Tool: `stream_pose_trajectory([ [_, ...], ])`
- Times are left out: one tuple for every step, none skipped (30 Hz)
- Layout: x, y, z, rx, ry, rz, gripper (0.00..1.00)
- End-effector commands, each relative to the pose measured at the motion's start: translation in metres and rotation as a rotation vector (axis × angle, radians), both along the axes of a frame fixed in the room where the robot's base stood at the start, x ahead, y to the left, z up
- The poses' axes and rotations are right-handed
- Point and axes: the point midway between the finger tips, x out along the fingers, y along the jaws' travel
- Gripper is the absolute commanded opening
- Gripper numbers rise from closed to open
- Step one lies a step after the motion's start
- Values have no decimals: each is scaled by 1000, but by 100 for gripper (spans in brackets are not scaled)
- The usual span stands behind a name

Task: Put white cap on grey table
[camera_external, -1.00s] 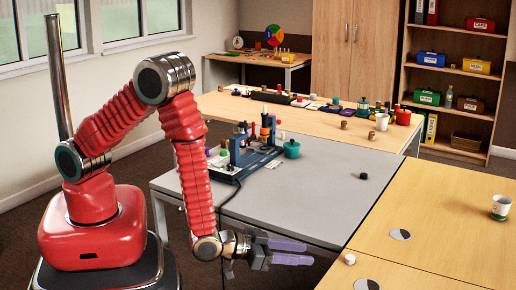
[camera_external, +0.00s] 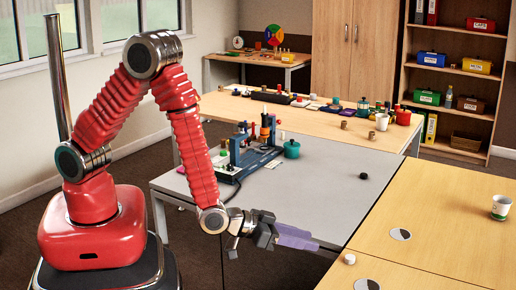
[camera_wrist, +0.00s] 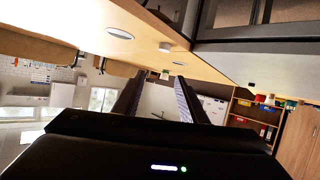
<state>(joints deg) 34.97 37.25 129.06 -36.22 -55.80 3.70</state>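The white cap (camera_external: 349,259) sits on the wooden table at the lower right, near the table's left edge. It also shows in the wrist view (camera_wrist: 165,47), on the table surface beyond and between my finger tips. The grey table (camera_external: 315,195) is in the middle, left of the wooden table. My gripper (camera_external: 312,244) is over the front right edge of the grey table, left of the cap and apart from it. In the wrist view its two fingers (camera_wrist: 161,80) stand apart with nothing between them, so it is open and empty.
A dark cap (camera_external: 363,176) lies on the grey table's right part. A blue apparatus (camera_external: 255,162) and a teal pot (camera_external: 292,149) stand at its back left. Flat half-dark discs (camera_external: 400,234) and a white cup (camera_external: 500,208) are on the wooden table. The grey table's middle is clear.

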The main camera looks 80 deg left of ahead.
Motion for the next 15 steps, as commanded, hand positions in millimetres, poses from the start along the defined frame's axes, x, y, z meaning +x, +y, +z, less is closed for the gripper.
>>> stream_pose_trajectory([
  [3,3,14,-19,14,-3,38],
  [5,5,19,-28,26,-7,38],
  [5,7,27,-39,42,-12,38],
  [6,8,32,-47,54,-17,38],
  [6,10,38,-53,65,-21,38],
  [6,12,45,-63,82,-27,38],
  [5,14,51,-70,93,-33,38],
  [5,16,56,-75,104,-38,38],
  [4,19,64,-83,119,-43,38],
  [3,21,70,-88,129,-48,38],
  [2,23,76,-93,139,-54,38],
  [0,27,83,-98,154,-60,38],
  [-1,29,88,-101,165,-65,38],
  [-3,32,94,-104,175,-70,38],
  [-6,36,101,-108,188,-76,38],
])
